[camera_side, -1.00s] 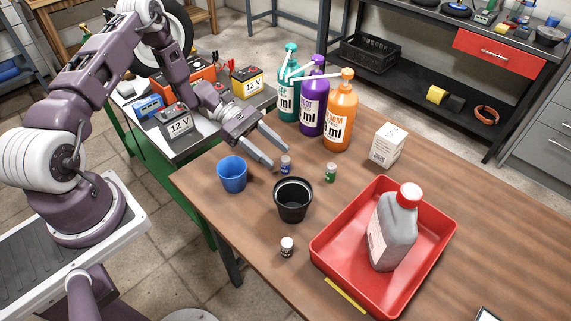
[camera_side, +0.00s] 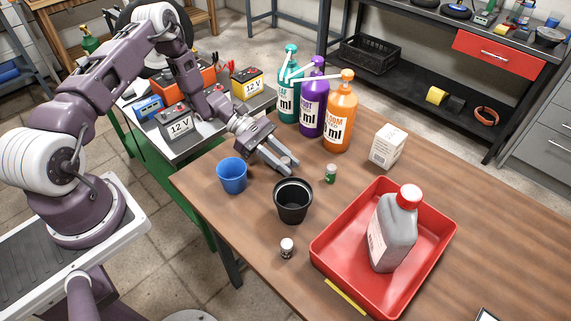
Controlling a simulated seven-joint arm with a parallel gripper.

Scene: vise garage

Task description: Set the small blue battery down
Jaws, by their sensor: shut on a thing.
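The small blue battery (camera_side: 286,161) stands on the wooden table, behind the black cup. My gripper (camera_side: 288,167) reaches in low from the upper left and is shut on it. The fingers hide most of the battery, with only its pale top showing between them. The battery appears upright and at table level; I cannot tell whether it touches the wood.
A blue cup (camera_side: 232,175) and a black cup (camera_side: 293,201) stand close by. A green battery (camera_side: 330,173) is to the right, a dark one (camera_side: 287,248) in front. Tall bottles (camera_side: 312,98) stand behind. A red tray (camera_side: 330,243) holds a grey jug (camera_side: 392,232).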

